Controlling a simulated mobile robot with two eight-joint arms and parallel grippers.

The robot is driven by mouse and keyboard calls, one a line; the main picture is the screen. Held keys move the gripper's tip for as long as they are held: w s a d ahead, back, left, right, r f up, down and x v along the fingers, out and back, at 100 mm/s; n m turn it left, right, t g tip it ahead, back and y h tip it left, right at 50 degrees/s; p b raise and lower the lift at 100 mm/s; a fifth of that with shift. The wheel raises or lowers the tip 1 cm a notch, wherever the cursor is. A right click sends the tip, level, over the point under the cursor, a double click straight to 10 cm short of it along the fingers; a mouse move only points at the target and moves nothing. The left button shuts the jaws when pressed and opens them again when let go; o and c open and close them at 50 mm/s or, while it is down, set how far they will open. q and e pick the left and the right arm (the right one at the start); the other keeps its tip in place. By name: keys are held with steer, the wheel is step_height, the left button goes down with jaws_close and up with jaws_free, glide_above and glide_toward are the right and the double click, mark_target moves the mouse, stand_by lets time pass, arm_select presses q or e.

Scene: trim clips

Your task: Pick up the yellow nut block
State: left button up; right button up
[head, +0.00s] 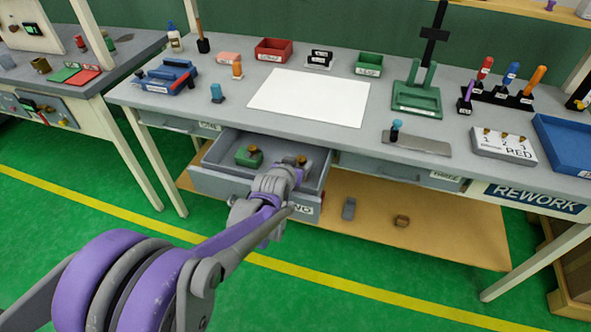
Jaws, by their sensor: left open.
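The drawer (199,181) labelled TWO is pulled out below the bench. My left arm reaches over its front, and my left gripper (287,174) is inside the drawer's right part, pointing down and open. A small brown-gold nut (302,160) shows just beyond the gripper. The block under it is mostly hidden by my gripper, so I cannot tell its colour or whether the fingers are around it. A green block (243,157) with a brown nut on top lies in the drawer's left part, apart from the gripper. My right gripper is out of view.
The bench top (235,118) overhangs behind the drawer. It carries a white sheet (310,97), a red bin (273,50), a green bin (369,65) and a green stand (417,98). The lower shelf (370,245) holds a grey piece (348,208) and a brown piece (402,220).

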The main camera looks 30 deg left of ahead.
arm_select(q)
steer(key=shift+x, duration=1)
steer(key=shift+c, duration=0.2)
jaws_close()
stand_by(0.5)
